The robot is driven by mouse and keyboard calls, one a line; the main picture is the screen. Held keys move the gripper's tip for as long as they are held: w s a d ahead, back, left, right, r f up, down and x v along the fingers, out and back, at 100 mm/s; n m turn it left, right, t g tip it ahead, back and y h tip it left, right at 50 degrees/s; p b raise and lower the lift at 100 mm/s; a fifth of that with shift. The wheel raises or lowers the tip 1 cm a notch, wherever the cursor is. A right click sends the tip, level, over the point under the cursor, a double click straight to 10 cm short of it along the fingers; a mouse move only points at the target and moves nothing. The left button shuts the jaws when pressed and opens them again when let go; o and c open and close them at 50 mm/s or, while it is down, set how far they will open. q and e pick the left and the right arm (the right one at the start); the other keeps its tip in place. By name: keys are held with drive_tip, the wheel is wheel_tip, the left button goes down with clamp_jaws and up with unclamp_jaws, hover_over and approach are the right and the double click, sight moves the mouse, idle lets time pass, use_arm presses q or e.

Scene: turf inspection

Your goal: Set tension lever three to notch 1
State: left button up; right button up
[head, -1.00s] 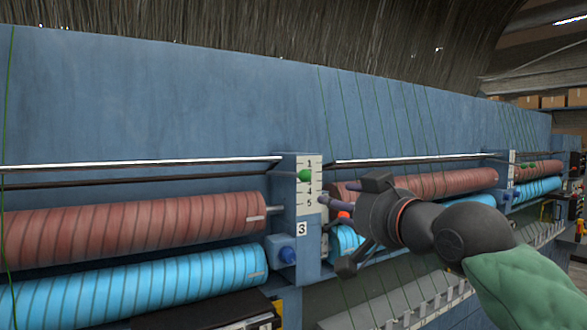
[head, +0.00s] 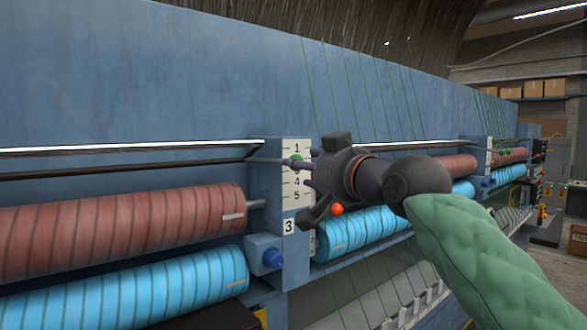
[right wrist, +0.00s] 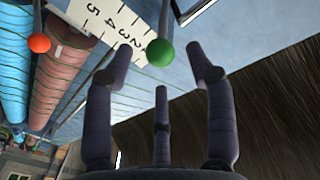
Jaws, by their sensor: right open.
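The tension lever's green knob (head: 297,158) is on the numbered scale plate (head: 296,172) above the label 3. In the right wrist view the green knob (right wrist: 160,53) is close to the 2 mark. My right gripper (head: 312,180) is open just right of the scale plate, fingers pointing at it. In the right wrist view my right gripper's spread fingers (right wrist: 167,62) have the knob between their tips or just beyond; contact cannot be told. In the head view the fingers and palm hide part of the area beside the scale. My left gripper is out of view.
A red knob (head: 337,209) is just below my right gripper. A blue knob (head: 273,258) sticks out under the label 3. Red rollers (head: 120,228) and blue rollers (head: 150,290) line the machine on both sides. A thin rail (head: 130,150) runs above them.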

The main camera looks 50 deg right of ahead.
sight(299, 159)
drive_tip(key=x, duration=0.3)
drive_tip(key=shift+w+d+r, duration=0.15)
drive_tip(key=shift+w+d, duration=0.05)
drive_tip(key=shift+w, duration=0.05)
drive_tip(key=shift+x, duration=0.85)
drive_tip(key=shift+s, duration=0.1)
clamp_jaws()
